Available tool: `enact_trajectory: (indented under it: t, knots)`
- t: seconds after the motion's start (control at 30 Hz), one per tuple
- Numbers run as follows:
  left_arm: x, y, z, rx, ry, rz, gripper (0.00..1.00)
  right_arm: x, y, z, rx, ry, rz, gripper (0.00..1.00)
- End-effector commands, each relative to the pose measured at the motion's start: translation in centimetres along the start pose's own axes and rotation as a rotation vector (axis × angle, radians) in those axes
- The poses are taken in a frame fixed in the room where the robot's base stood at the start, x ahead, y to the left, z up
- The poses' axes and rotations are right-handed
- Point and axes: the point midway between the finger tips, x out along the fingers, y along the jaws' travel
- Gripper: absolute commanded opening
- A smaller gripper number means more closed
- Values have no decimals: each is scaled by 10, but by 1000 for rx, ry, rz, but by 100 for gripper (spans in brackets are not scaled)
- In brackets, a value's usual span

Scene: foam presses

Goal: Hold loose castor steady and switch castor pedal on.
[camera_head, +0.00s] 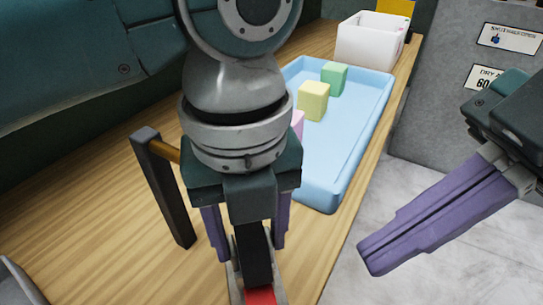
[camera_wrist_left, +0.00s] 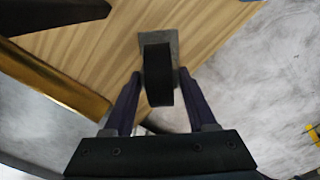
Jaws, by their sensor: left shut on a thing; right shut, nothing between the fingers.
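The castor has a black wheel (camera_head: 254,262) at the bottom centre of the head view, with grey metal beside it. Its red pedal (camera_head: 261,296) shows at the lower picture edge, partly cut off; I cannot tell its setting. My left gripper (camera_head: 245,250) points down with its purple fingers on either side of the wheel, shut on the castor. In the left wrist view the black wheel (camera_wrist_left: 158,76) sits between the fingertips, in front of a grey plate (camera_wrist_left: 160,41). My right gripper (camera_head: 369,262) is shut and empty, over the floor at right, apart from the castor.
A blue tray (camera_head: 347,165) on the wooden table (camera_head: 110,190) holds a green block (camera_head: 334,74), a yellow block (camera_head: 313,100) and a partly hidden pink block (camera_head: 298,123). A white bin (camera_head: 370,48) stands behind. A dark post (camera_head: 165,190) rises left of my left gripper.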

Motion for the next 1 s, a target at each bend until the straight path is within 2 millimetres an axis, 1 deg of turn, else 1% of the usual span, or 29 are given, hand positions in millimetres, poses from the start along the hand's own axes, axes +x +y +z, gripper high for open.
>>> enact_trajectory:
  t: [0.1,0.33,0.47,0.57,0.67,0.9,0.97,1.0]
  knots:
    - [0,0,0,0,-1,-1,0,-1,1,0,25,7,2,0]
    - [0,0,0,1,-1,-1,0,-1,0,0,21,5,1,0]
    - [0,0,0,1,-1,-2,0,6,0,-1,20,7,0,0]
    - [0,0,0,1,-1,-2,0,18,0,-1,20,8,-1,0]
    - [0,0,0,1,-1,-2,0,38,0,-2,20,9,-2,0]
    - [0,0,0,0,-1,-2,0,90,0,-2,20,9,-1,0]
    - [0,0,0,0,-1,-1,0,101,0,-2,20,8,-2,0]
    - [0,0,0,0,-1,-1,0,106,0,4,23,5,-1,0]
